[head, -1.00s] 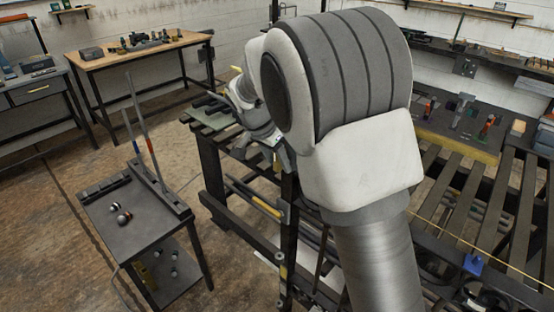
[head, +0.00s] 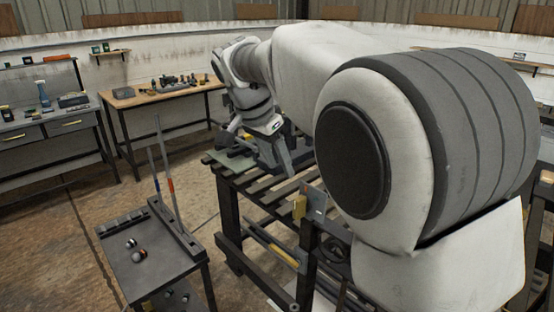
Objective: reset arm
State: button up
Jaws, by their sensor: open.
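My arm fills the middle and right of the head view, with its large grey and white joint close to the camera. The upper link reaches away to the far left, and the wrist bends down over the far end of a slatted table (head: 262,190). My gripper (head: 276,155) is small and far off, low over the slats by a greenish plate (head: 232,156). It is open. The fingertips are partly hidden, and I see nothing held between them.
A small dark stand (head: 150,262) with two upright rods and small balls is at the lower left. A wooden-topped workbench (head: 165,94) and a grey drawer bench (head: 45,125) stand along the back wall. Open floor (head: 75,225) lies between them.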

jog(key=shift+a+r, duration=0.1)
jog(key=shift+r, duration=0.15)
jog(key=s+d+r+n+y, duration=0.15)
jog(key=s+d+n, duration=0.25)
jog(key=s+d, duration=0.8)
jog(key=s+d+f+n+t+y, duration=0.1)
jog(key=s+d+f+n, duration=0.1)
jog(key=s, duration=0.5)
jog(key=s+d+f+n+t, duration=0.1)
jog(key=s+d+f+n, duration=0.1)
jog(key=s+f, duration=0.3)
jog(key=shift+s+f+n+t+y, duration=0.3)
jog(key=shift+s+n, duration=0.2)
jog(key=shift+s, duration=0.5)
jog(key=shift+d, duration=0.25)
